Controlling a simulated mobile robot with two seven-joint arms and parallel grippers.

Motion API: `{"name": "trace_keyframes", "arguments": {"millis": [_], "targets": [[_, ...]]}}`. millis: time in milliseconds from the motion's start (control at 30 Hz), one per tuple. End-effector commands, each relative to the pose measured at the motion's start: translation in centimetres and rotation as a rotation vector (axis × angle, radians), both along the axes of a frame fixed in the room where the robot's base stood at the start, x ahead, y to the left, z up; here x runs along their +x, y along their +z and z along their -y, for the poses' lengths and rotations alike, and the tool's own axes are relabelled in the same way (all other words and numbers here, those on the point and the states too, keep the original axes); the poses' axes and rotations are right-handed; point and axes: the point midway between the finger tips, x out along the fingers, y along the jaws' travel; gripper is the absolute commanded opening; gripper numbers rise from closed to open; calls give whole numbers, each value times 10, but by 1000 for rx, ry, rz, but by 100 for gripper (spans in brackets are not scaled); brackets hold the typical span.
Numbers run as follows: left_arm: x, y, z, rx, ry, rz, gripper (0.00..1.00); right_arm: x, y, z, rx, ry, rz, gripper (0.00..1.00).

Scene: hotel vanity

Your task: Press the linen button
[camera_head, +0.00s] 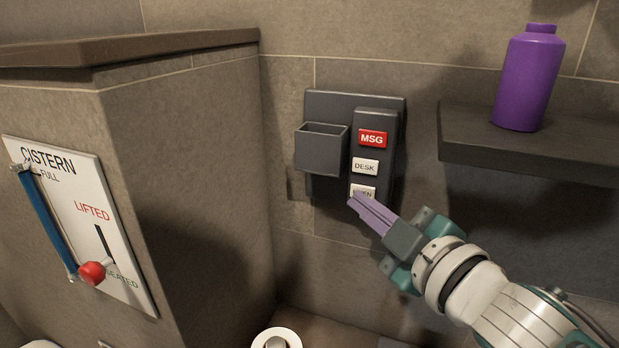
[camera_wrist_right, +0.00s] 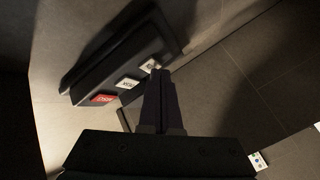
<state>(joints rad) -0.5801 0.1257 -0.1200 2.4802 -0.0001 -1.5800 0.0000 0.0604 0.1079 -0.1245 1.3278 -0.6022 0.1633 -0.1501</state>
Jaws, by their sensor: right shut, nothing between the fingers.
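A dark grey panel (camera_head: 380,103) on the tiled wall carries a column of labelled buttons. The lowest is a white button (camera_head: 363,190), its label partly hidden by my fingertips, with letters like "EN" showing. Above it are the white DESK button (camera_head: 365,166) and the red MSG button (camera_head: 372,138). My right gripper (camera_head: 356,201) is shut and empty, its purple fingertips at the lower edge of the lowest button; I cannot tell whether they touch it. In the right wrist view the fingertips (camera_wrist_right: 158,74) reach the lowest button (camera_wrist_right: 150,65). My left gripper is not in view.
An open grey holder (camera_head: 321,150) sits left of the buttons. A purple bottle (camera_head: 528,80) stands on a dark shelf (camera_head: 540,145) at right. A tiled block with a CISTERN board (camera_head: 120,250) and red-knobbed lever (camera_head: 92,273) is at left. A white roll (camera_head: 277,338) is below.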

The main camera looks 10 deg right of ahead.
Motion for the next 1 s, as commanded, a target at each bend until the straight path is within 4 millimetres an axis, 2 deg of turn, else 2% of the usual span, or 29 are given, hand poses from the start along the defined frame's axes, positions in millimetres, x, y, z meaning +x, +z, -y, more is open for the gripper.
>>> {"name": "trace_keyframes", "arguments": {"millis": [333, 1000], "targets": [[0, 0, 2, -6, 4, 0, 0, 1, 0, 1, 0, 0, 0, 0], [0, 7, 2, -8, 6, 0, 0, -16, 1, -11, 2, 1, -1, 0]]}}
